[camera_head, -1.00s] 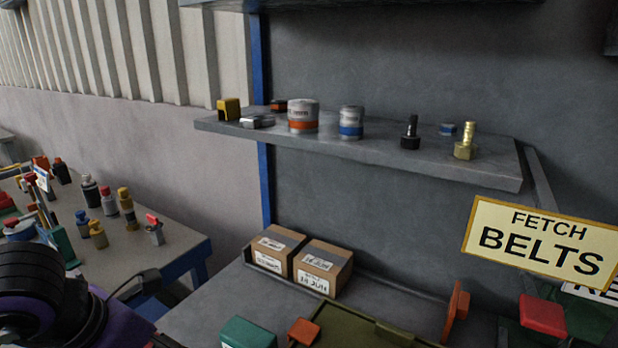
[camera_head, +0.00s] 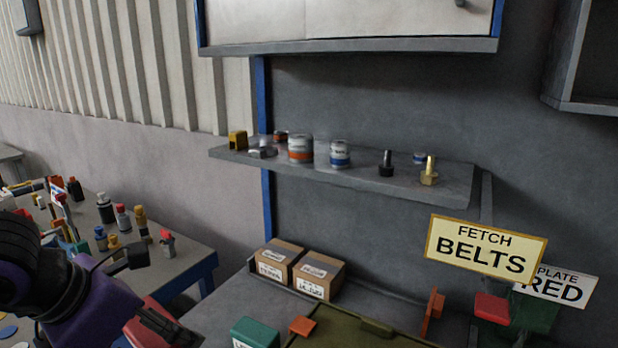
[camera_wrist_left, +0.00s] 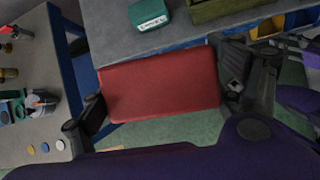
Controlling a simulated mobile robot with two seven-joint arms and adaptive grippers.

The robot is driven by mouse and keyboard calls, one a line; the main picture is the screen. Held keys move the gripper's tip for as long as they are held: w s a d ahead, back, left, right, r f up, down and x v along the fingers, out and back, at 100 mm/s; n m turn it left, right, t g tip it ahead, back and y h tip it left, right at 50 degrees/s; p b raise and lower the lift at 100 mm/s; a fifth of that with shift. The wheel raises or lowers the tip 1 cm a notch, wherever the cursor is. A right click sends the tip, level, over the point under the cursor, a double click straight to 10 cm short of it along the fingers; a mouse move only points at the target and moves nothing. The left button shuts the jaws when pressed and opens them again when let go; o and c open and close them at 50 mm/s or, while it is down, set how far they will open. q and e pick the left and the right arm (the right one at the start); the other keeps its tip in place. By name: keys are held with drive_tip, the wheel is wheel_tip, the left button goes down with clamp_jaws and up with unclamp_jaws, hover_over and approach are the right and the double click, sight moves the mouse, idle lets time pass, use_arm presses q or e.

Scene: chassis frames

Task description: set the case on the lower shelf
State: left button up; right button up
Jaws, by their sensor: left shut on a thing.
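The red case (camera_wrist_left: 160,85) is held between the two dark fingers of my left gripper (camera_wrist_left: 165,92) in the left wrist view. In the head view part of the case (camera_head: 143,318) shows at the lower left, beside my purple left wrist and partly hidden by the gripper. It is clear of the bench. The grey wall shelf (camera_head: 400,187) is further back and higher, at the picture's middle, below a cabinet. My right gripper is not seen.
Two cartons (camera_head: 318,276) and a teal box (camera_head: 254,332) stand on the bench below. A sign (camera_head: 485,247) stands at the right. A side table (camera_head: 185,256) with bottles is left.

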use_arm(q)
drive_tip(key=shift+s+a+f+m+h, duration=0.1)
drive_tip(key=shift+a+f+m+h, duration=0.2)
drive_tip(key=shift+m, duration=0.4)
drive_tip(key=f+m+g, duration=0.1)
drive_tip(key=m, duration=0.1)
drive_tip(key=f+m+g+h, duration=0.1)
drive_tip(key=f+m, duration=0.1)
drive_tip(key=m, duration=0.1)
drive_tip(key=s+f+m+g+h, duration=0.1)
drive_tip(key=f+m+g, duration=0.1)
drive_tip(key=m, duration=0.1)
drive_tip(key=shift+s+a, duration=0.1)
drive_tip(key=shift+a, duration=0.25)
drive_tip(key=d+f+m+g+y, duration=0.2)
drive_tip(key=d+m+g, duration=0.1)
drive_tip(key=m, duration=0.6)
drive_tip(key=w+d+f+m+g+y, duration=0.1)
drive_tip(key=d+f+m+g+y, duration=0.1)
drive_tip(key=m, duration=0.8)
drive_tip(key=d+f+g, duration=0.1)
drive_tip(key=g, duration=0.1)
drive_tip(key=shift+w+d+f+g+y, duration=0.25)
drive_tip(key=shift+d+f+g+y, duration=0.05)
drive_tip(key=shift+d, duration=0.05)
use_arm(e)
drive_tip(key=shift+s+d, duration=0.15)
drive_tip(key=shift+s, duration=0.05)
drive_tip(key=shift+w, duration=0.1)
